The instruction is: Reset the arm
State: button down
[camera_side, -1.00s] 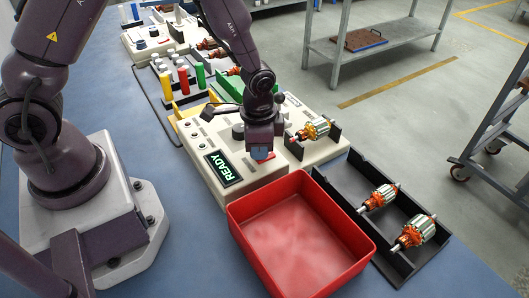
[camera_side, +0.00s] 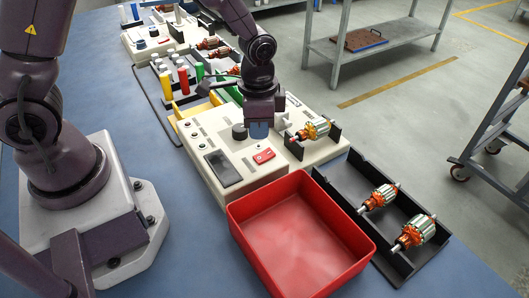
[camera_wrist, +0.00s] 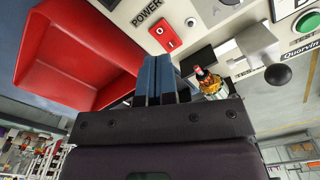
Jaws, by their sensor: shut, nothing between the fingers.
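My gripper (camera_side: 258,130) is shut and empty. It hangs above the winding machine (camera_side: 235,185), a little behind the red power switch (camera_side: 264,155) in the side view. In the wrist view my gripper's blue fingers (camera_wrist: 158,72) are pressed together, with the red switch (camera_wrist: 165,33) marked POWER beyond them. The machine's display (camera_side: 223,168) is dark. An armature (camera_side: 313,129) with orange windings sits in the machine's holder at the right; part of it shows in the wrist view (camera_wrist: 209,82).
A red bin (camera_side: 232,215) stands in front of the machine. A black tray (camera_side: 350,207) beside it holds two armatures (camera_side: 379,197). Colored bottles (camera_side: 182,78) stand in a rack behind. Blue table surface (camera_side: 165,170) is clear left of the machine.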

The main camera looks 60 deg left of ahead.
jog(key=shift+r, duration=0.55)
jog(key=s+a+r+n+t, duration=0.2)
jog(key=s+r+n, duration=0.1)
jog(key=s+r, duration=0.4)
jog(key=s+a+r+n+t, duration=0.2)
jog(key=s+r, duration=0.5)
jog(key=r, duration=0.6)
jog(key=shift+r+n+t, duration=0.35)
jog(key=shift+n+t, duration=0.15)
jog(key=shift+t, duration=0.3)
